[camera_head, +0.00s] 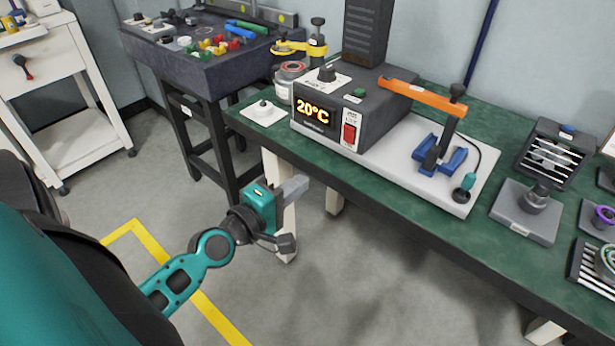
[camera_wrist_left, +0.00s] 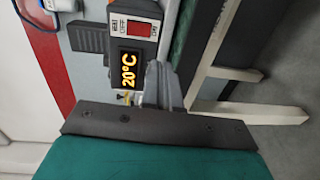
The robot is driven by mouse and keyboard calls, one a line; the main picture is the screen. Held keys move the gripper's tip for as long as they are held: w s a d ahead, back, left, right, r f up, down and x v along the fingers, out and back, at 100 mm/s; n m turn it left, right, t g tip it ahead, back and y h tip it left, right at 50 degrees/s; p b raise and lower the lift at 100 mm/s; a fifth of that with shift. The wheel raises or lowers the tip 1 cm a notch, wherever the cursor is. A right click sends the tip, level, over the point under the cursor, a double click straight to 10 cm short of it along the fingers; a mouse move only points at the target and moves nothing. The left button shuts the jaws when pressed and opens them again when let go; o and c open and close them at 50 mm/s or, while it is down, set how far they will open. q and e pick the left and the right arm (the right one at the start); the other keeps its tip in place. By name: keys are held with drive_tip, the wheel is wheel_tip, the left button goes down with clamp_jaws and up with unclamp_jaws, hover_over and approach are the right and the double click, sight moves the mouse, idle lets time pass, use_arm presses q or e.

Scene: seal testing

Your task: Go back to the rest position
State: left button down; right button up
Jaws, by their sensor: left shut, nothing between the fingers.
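My left gripper (camera_head: 294,187) is in front of the green workbench (camera_head: 375,205), over the floor and apart from the bench edge. Its grey fingers are together with nothing between them. In the left wrist view the shut fingers (camera_wrist_left: 162,85) show at the middle. My left arm comes in from the lower left, teal and black. My right gripper is not in view.
A heating unit (camera_head: 340,110) reading 20°C stands on the bench, with a red switch and an orange lever (camera_head: 423,96) beside it. A dark table with coloured parts (camera_head: 210,65) and a white cart (camera_head: 70,95) stand behind left. The floor (camera_head: 300,290) around the arm is clear.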

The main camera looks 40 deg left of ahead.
use_arm(q)
drive_tip(key=shift+s, duration=0.4)
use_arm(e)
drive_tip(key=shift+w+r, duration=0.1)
use_arm(q)
drive_tip(key=shift+d+f, duration=0.1)
drive_tip(key=s+d+f+m+g+p, duration=0.2)
drive_tip(key=s+d+f+m+g, duration=0.1)
drive_tip(key=m, duration=0.6)
drive_tip(key=s+d+f+m+g+p, duration=0.2)
drive_tip(key=s+d+f+m, duration=0.3)
drive_tip(key=d+f+m, duration=0.3)
drive_tip(key=m+g, duration=0.1)
drive_tip(key=m, duration=0.1)
drive_tip(key=shift+s+d+f+m+h, duration=0.25)
drive_tip(key=shift+d+f+m+h, duration=0.05)
drive_tip(key=shift+d, duration=0.05)
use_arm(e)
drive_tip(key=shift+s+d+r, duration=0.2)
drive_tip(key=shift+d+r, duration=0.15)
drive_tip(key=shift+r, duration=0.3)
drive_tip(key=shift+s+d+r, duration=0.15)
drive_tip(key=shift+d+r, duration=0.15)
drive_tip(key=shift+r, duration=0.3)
